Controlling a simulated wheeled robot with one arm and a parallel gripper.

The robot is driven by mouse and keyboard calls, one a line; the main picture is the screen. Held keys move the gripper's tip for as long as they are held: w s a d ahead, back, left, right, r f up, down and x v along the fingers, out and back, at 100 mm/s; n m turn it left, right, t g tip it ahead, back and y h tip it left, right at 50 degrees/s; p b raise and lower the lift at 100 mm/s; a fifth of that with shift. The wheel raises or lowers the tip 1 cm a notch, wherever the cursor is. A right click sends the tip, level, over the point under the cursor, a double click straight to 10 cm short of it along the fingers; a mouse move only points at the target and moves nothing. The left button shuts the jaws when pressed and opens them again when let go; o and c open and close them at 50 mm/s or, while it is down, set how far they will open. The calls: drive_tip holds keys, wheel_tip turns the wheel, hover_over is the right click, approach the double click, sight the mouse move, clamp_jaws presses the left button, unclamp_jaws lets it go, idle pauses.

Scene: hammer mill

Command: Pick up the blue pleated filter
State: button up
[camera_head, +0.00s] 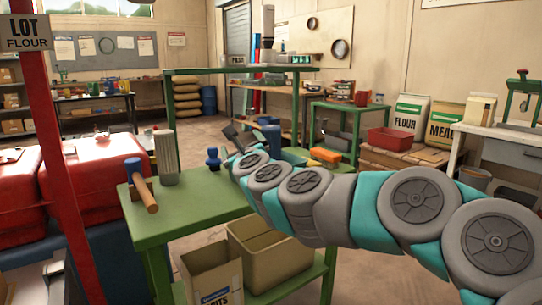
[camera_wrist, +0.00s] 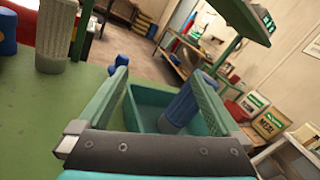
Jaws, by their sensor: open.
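The blue pleated filter (camera_wrist: 181,106) stands tilted in a teal tray (camera_wrist: 143,100) in the wrist view. Its top reaches toward my right finger, and its lower end is in the tray. In the head view a blue shape (camera_head: 272,138), probably this filter, shows behind my gripper (camera_head: 241,134). My gripper (camera_wrist: 160,74) is open above the tray, with a finger on each side. The filter appears between the fingers, nearer the right one. I cannot tell whether that finger touches it. Nothing is held.
On the green table (camera_head: 190,208) stand a grey pleated cylinder (camera_head: 166,157), a blue-headed hammer (camera_head: 139,184) and a small blue part (camera_head: 213,158). An orange object (camera_head: 325,155) lies beyond my arm. Two open boxes sit on the lower shelf. A red post (camera_head: 58,150) rises at left.

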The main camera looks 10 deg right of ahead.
sight(271, 143)
drive_tip(key=w+d+f+m+h, duration=0.1)
drive_tip(key=d+m+h, duration=0.1)
drive_tip(key=w+d+f+m+h, duration=0.1)
drive_tip(key=d+m, duration=0.2)
drive_tip(key=w+d+f+m+g+h, duration=0.1)
drive_tip(key=d+f+m+h, duration=0.1)
drive_tip(key=d+m, duration=0.1)
drive_tip(key=shift+w+f+h+b, duration=0.1)
drive_tip(key=shift+w+h+b, duration=0.05)
drive_tip(key=shift+h+b, duration=0.15)
drive_tip(key=shift+w+d+m, duration=0.15)
drive_tip(key=shift+w+m, duration=0.05)
drive_tip(key=shift+m, duration=0.1)
drive_tip(key=shift+a+r+p+x, duration=0.1)
drive_tip(key=shift+p+x, duration=0.15)
drive_tip(key=shift+x, duration=1.55)
drive_tip(key=shift+a+r+p+x, duration=0.15)
drive_tip(key=shift+p+x, duration=0.1)
drive_tip(key=shift+x, duration=1.6)
drive_tip(key=shift+c, duration=0.2)
drive_tip(key=c, duration=1.4)
drive_tip(key=shift+c, duration=0.2)
wheel_tip(271, 143, up, 28)
drive_tip(key=p, duration=0.9)
